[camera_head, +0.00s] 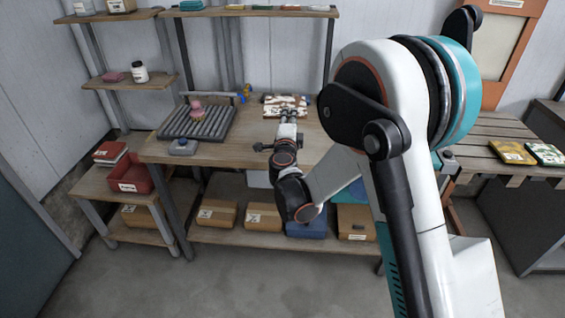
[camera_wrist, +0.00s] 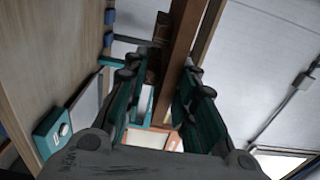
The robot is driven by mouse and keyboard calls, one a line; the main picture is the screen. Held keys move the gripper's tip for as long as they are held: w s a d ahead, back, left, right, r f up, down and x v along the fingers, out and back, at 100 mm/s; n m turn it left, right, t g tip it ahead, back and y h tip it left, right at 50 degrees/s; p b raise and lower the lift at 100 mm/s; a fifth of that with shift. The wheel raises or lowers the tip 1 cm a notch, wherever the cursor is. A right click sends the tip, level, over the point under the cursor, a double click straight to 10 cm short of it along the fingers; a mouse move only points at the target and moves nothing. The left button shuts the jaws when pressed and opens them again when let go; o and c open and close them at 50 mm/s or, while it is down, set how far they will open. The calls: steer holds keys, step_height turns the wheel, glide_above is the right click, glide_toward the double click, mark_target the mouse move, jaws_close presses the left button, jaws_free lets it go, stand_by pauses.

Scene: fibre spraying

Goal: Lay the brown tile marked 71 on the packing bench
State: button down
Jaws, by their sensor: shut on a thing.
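My gripper (camera_head: 287,115) reaches over the back of the wooden workbench (camera_head: 225,152) in the head view. It is shut on a brown-and-white mottled tile (camera_head: 285,102), which appears roughly level at the fingertips. No 71 can be read on it. Its height above the bench is hard to judge. In the wrist view the teal fingers of my gripper (camera_wrist: 160,95) flank a narrow gap, and the tile's outline there cannot be told from the brown strips behind. A slatted bench (camera_head: 480,128) stands at the right. No label shows which bench is the packing bench.
A grey roller rack (camera_head: 197,122) with a pink item sits on the workbench's left, with a grey-blue device (camera_head: 183,147) in front. A shelf (camera_head: 250,12) runs above. Yellow (camera_head: 512,152) and green-white (camera_head: 546,154) packs lie on the slatted bench. Its left part is bare.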

step_height(320, 180, down, 20)
steer(key=b, duration=0.7)
steer(key=shift+a, duration=0.45)
steer(key=shift+f, duration=0.1)
steer(key=c, duration=1.3)
jaws_free()
